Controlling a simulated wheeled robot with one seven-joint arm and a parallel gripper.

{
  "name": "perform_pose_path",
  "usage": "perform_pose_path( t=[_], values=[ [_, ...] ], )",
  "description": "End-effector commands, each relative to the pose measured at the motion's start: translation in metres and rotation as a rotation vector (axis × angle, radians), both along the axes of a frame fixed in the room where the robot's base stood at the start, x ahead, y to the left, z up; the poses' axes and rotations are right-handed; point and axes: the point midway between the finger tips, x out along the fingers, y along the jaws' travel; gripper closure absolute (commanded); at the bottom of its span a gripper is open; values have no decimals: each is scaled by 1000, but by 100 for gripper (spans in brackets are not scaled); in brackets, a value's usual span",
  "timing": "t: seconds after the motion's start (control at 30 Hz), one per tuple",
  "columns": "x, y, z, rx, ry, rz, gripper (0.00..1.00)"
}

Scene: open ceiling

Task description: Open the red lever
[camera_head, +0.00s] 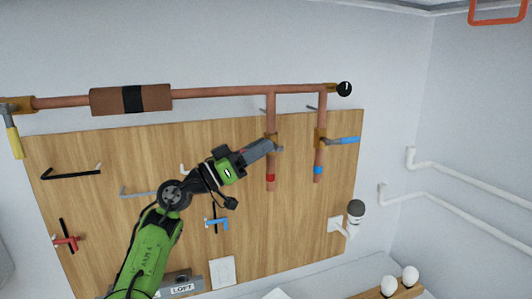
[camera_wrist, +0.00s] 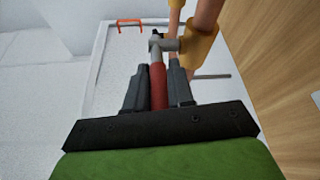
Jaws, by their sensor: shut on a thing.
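The red lever (camera_wrist: 157,88) lies between the two grey fingers of my gripper (camera_wrist: 158,72) in the wrist view, and the fingers are shut on it. Its grey stem joins a brass valve (camera_wrist: 201,48) on a copper pipe. In the head view, my gripper (camera_head: 262,148) is at the left copper pipe (camera_head: 270,165), which has a red band near its lower end. My fingers hide the lever there. The lever seems to stick out sideways from the pipe, to the left.
A blue lever (camera_head: 346,140) is on the neighbouring pipe (camera_head: 320,160) to the right. A horizontal copper pipe (camera_head: 215,93) runs above the wooden board (camera_head: 95,215). A yellow lever (camera_head: 14,142) hangs at the far left. Hooks and a blue-handled tool (camera_head: 216,223) are on the board.

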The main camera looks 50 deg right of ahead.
Motion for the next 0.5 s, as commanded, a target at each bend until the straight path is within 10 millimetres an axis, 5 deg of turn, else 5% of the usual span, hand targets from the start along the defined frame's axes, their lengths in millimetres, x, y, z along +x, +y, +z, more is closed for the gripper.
perform_pose_path(
  t=[0.5],
  values=[
    [-1,-1,-18,-211,116,-4,100]
  ],
)
